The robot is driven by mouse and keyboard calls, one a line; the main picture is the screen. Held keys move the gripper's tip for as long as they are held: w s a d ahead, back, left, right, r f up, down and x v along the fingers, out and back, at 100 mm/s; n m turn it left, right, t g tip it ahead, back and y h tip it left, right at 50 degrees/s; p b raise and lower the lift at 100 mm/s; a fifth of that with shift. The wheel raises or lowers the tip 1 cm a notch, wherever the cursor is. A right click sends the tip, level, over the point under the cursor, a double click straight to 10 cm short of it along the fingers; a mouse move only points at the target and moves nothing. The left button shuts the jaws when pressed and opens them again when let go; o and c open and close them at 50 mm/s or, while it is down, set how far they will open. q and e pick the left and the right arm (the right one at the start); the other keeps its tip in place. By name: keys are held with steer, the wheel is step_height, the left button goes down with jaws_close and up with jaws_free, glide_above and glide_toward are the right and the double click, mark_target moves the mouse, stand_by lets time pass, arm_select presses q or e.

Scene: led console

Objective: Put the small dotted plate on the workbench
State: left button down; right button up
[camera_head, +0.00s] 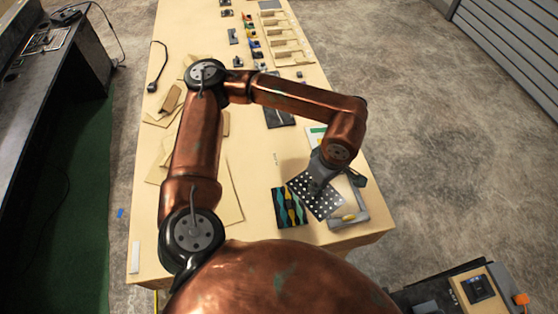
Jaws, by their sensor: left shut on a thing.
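The small dotted plate (328,204) is dark grey with rows of white dots. It shows right of centre, over the near end of the pale wooden workbench (255,172). My left gripper (318,189) points down at the plate and is shut on it; the fingertips are small and partly hidden by the wrist. I cannot tell whether the plate touches the bench or hangs just above it. My right gripper is not in view.
A teal, black and yellow patterned item (289,208) lies left of the plate. A grey tool with a yellow part (350,217) lies right of it, partly overlapped. Wooden boards (228,200) lie on the left side. Small parts and a wooden rack (284,45) fill the far end.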

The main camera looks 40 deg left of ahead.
arm_select(q)
steer(key=a+f+n, duration=0.3)
steer(key=a+n, duration=0.5)
steer(key=a, duration=0.7)
steer(key=shift+g, duration=0.5)
steer(key=w+a+f+p, duration=0.1)
steer(key=w+a+f, duration=0.3)
steer(key=w+a+f+p, duration=0.2)
steer(key=w+a+f, duration=0.2)
steer(key=w+f, duration=0.1)
steer(key=shift+w+a+f, duration=0.15)
steer(key=shift+w+a, duration=0.1)
steer(key=shift+a, duration=0.1)
steer(key=shift+w+a+f, duration=0.15)
steer(key=shift+a+f, duration=0.05)
steer(key=shift+f, duration=0.15)
step_height(320, 180, down, 3)
steer(key=shift+r+p, duration=0.1)
steer(key=shift+p, duration=0.7)
steer(key=shift+f, duration=0.2)
